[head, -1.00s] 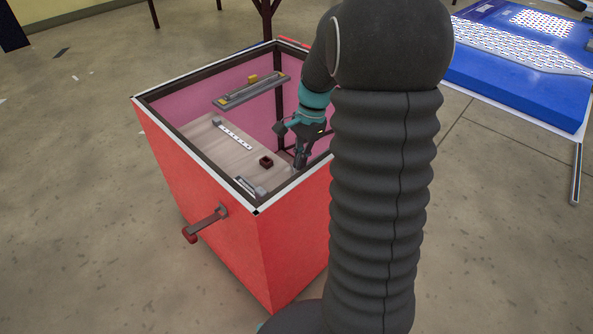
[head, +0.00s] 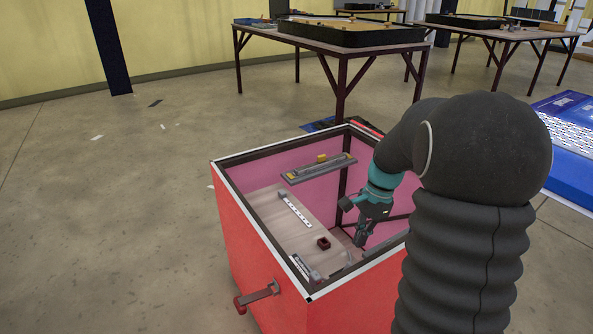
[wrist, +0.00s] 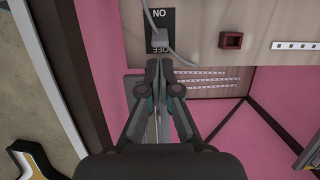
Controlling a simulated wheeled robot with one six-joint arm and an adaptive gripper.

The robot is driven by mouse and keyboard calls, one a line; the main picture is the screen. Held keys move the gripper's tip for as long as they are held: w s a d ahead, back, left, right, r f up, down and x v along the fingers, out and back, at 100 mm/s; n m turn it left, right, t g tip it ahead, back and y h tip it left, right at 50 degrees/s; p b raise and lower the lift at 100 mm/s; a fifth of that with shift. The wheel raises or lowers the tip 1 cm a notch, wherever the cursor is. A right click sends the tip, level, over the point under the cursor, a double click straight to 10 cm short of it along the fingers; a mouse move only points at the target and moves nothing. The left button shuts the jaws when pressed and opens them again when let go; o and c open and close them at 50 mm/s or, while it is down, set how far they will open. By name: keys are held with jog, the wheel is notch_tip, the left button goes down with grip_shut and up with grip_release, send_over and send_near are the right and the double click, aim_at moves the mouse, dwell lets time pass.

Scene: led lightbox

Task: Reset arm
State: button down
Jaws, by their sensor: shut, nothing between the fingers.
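My gripper (head: 362,238) is shut and empty. It reaches down inside the open top of a red box (head: 246,240) with pink inner walls, near the right side of a wooden panel (head: 300,224). In the wrist view, the fingertips (wrist: 166,66) meet just below a black ON/OFF switch plate (wrist: 184,20) with a grey switch (wrist: 160,36). I cannot tell whether they touch it. A thin cable runs by the switch. A small dark red block (head: 323,243) sits on the panel, also seen in the wrist view (wrist: 231,40).
A handle (head: 256,297) sticks out of the front wall. A white dotted strip (head: 295,211) lies on the panel. Tables (head: 330,42) stand behind.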

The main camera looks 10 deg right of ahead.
jog(key=s+a+r+n+t+h, duration=0.1)
jog(key=s+a+r+n+t, duration=0.1)
jog(key=s, duration=0.4)
jog(key=s+a+r+n+t, duration=0.2)
jog(key=s+a+r+n, duration=0.3)
jog(key=s+r+n, duration=0.1)
jog(key=s+a+r+n+t+h, duration=0.1)
jog(key=s+a+r+n+t, duration=0.1)
jog(key=s+a+r+n, duration=0.2)
jog(key=s+n, duration=0.2)
jog(key=s, duration=0.2)
jog(key=shift+a+r+t+h, duration=0.15)
jog(key=shift+a+t+h, duration=0.1)
jog(key=shift+t+h, duration=0.05)
